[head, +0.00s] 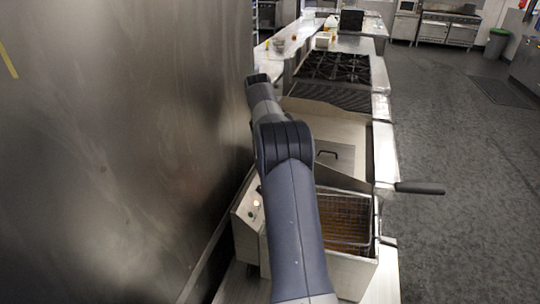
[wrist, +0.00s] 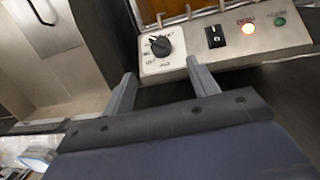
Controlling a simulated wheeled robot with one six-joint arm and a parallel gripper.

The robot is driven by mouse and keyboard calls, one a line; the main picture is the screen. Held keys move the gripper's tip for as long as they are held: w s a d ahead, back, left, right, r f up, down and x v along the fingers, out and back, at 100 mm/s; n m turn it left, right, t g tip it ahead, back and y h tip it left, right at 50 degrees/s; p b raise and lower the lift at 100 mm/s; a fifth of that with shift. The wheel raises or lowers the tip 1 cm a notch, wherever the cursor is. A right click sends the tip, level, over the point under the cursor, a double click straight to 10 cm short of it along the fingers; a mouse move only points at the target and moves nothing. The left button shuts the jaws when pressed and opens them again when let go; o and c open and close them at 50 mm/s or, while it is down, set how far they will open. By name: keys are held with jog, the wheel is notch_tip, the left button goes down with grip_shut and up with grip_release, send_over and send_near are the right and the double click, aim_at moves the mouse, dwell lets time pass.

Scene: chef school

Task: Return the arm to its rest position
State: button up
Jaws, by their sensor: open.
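My arm (head: 290,210) stretches forward over the counter in the head view, beside the steel wall. Its far end is seen from behind there, and the fingers are hidden. In the wrist view my gripper (wrist: 158,85) is open, its two fingers apart with nothing between them. I cannot tell whether a fingertip touches the panel.
A fryer basket (head: 345,222) sits in the fryer, its dark handle (head: 418,188) sticking out right over the floor. A steel wall (head: 110,150) stands close on the left. A stove (head: 335,67) lies farther along the counter. The floor (head: 460,190) at right is clear.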

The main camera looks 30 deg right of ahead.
jog(key=shift+r, duration=0.2)
jog(key=shift+f, duration=0.1)
jog(key=f, duration=0.3)
jog(key=d+f+p, duration=0.1)
jog(key=f, duration=0.3)
jog(key=f+p, duration=0.1)
jog(key=f, duration=0.2)
jog(key=shift+d+f, duration=0.3)
jog(key=shift+d, duration=0.05)
jog(key=shift+r, duration=0.1)
